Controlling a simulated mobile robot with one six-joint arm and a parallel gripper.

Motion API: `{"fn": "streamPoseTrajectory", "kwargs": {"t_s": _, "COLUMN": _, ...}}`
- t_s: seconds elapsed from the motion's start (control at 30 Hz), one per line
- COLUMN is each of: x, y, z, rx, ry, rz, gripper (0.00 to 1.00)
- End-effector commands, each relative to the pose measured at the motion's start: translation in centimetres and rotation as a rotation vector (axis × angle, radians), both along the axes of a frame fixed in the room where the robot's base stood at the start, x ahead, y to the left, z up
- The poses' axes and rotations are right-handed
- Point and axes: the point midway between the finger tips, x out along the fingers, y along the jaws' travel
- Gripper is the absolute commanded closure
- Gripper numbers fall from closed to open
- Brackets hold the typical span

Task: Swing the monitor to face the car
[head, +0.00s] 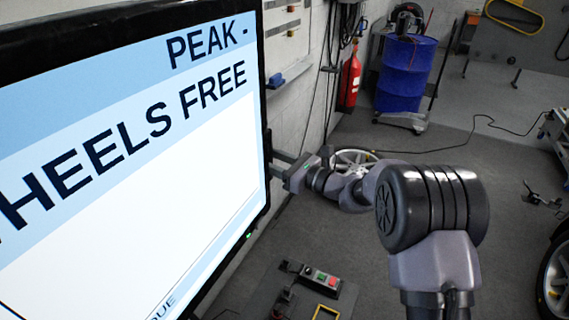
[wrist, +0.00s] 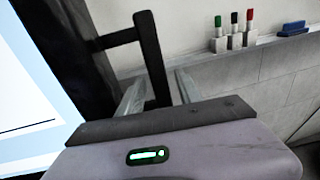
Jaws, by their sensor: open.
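The monitor (head: 150,170) fills the left of the head view, its lit screen showing "PEAK" and "WHEELS FREE". Its screen and dark frame also show at the left of the wrist view (wrist: 32,90). A black bar handle (wrist: 150,55) stands off the monitor's side edge. My gripper (wrist: 160,88) is open, with one finger on each side of the bar in the picture; I cannot tell whether either touches it. In the head view my gripper (head: 281,166) is at the monitor's right edge, and the bar is mostly hidden there.
A wall ledge holds several markers (wrist: 235,35) and a blue eraser (wrist: 293,28). A control box with buttons (head: 320,278) is below the arm. A fire extinguisher (head: 350,78), a blue drum (head: 404,75) and a wheel (head: 352,160) stand behind. Floor to the right is mostly open; a car tyre (head: 555,275) is at far right.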

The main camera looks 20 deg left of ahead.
Motion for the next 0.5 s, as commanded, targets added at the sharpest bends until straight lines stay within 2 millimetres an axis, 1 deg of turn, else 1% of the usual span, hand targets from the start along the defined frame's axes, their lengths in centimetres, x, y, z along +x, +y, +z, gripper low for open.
{"fn": "streamPoseTrajectory", "kwargs": {"t_s": 0.17, "x": -0.9, "y": -4.1, "z": 0.3, "rx": 0.0, "ry": 0.002, "rz": -0.005, "gripper": 0.58}}
{"fn": "streamPoseTrajectory", "kwargs": {"t_s": 0.4, "x": -2.8, "y": -11.0, "z": 0.3, "rx": 0.002, "ry": 0.003, "rz": -0.005, "gripper": 0.58}}
{"fn": "streamPoseTrajectory", "kwargs": {"t_s": 0.5, "x": -3.5, "y": -13.5, "z": 0.2, "rx": 0.001, "ry": 0.003, "rz": -0.005, "gripper": 0.58}}
